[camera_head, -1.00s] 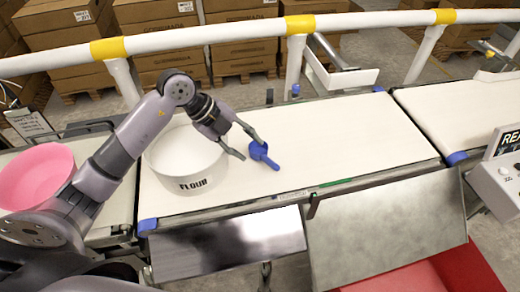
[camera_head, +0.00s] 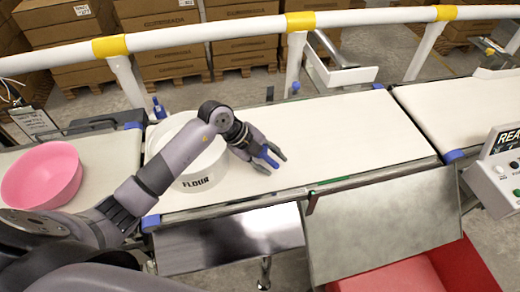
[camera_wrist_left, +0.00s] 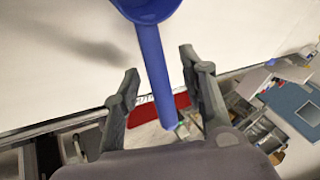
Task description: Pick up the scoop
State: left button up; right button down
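The blue scoop (camera_head: 271,158) is on the white belt, right of the white FLOUR tub (camera_head: 198,183), and mostly hidden by my left gripper (camera_head: 275,164) in the head view. In the left wrist view, the scoop's bowl (camera_wrist_left: 147,9) is at the top edge, and its handle (camera_wrist_left: 153,65) runs down between the two fingers of my left gripper (camera_wrist_left: 161,78). The fingers are apart, with a clear gap between the handle and the left finger; the right finger is closer to the handle. My right gripper is not in view.
A pink bowl (camera_head: 42,176) stands on the left belt. The white belt (camera_head: 355,130) is clear to the right. A white rail (camera_head: 220,30) runs behind it, and metal plates (camera_head: 385,215) slope down in front. A control box (camera_head: 500,180) is at the right edge.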

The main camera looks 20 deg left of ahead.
pick_arm(q)
jog(key=shift+c, duration=0.4)
jog(key=c, duration=0.4)
grip_shut()
